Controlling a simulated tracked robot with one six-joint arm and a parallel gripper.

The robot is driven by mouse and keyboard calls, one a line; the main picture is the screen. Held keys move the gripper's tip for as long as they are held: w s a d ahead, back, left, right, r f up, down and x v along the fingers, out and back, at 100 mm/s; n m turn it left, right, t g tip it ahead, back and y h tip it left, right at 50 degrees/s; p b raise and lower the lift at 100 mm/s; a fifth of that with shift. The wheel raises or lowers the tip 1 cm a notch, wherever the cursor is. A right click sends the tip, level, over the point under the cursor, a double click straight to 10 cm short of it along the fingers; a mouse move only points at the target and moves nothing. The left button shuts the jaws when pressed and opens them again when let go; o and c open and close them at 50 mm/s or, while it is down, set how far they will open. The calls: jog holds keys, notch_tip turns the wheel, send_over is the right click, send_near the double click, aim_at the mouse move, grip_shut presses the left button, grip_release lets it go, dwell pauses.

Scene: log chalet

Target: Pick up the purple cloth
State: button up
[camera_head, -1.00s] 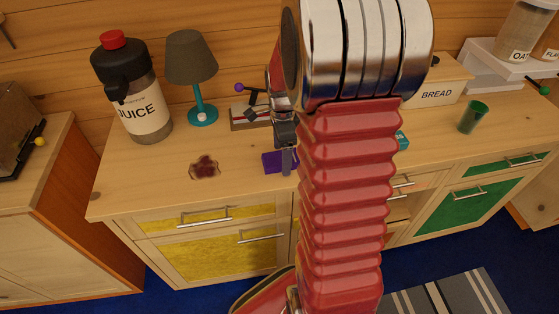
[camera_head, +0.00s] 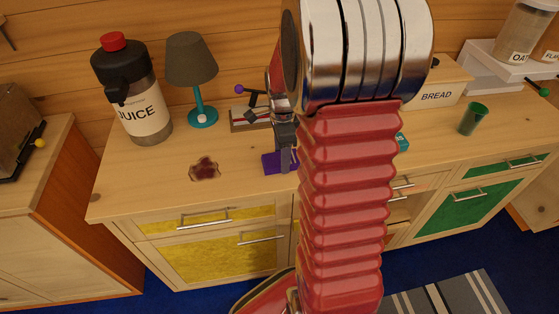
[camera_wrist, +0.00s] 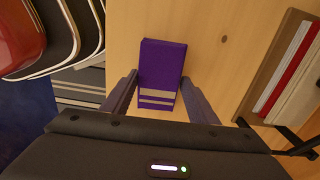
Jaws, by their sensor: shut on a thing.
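The purple cloth (camera_head: 272,163) lies folded on the wooden counter, partly hidden behind my gripper in the head view. In the wrist view the cloth (camera_wrist: 162,66) is a purple rectangle with pale stripes at its near end. My gripper (camera_wrist: 161,104) has one finger on each side of the cloth's near part and is shut on it. In the head view my gripper (camera_head: 286,162) reaches down to the counter at the cloth, mostly beside my red arm. I cannot tell whether the cloth is lifted at all.
A small rack (camera_head: 250,115) stands behind my gripper. A green cup (camera_head: 473,118) and a bread box (camera_head: 438,92) stand to the right.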

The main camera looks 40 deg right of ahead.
notch_tip(320, 180, up, 10)
dwell(0.6)
dwell(0.4)
jog(key=o, duration=0.4)
jog(key=c, duration=0.3)
jog(key=shift+a, duration=0.1)
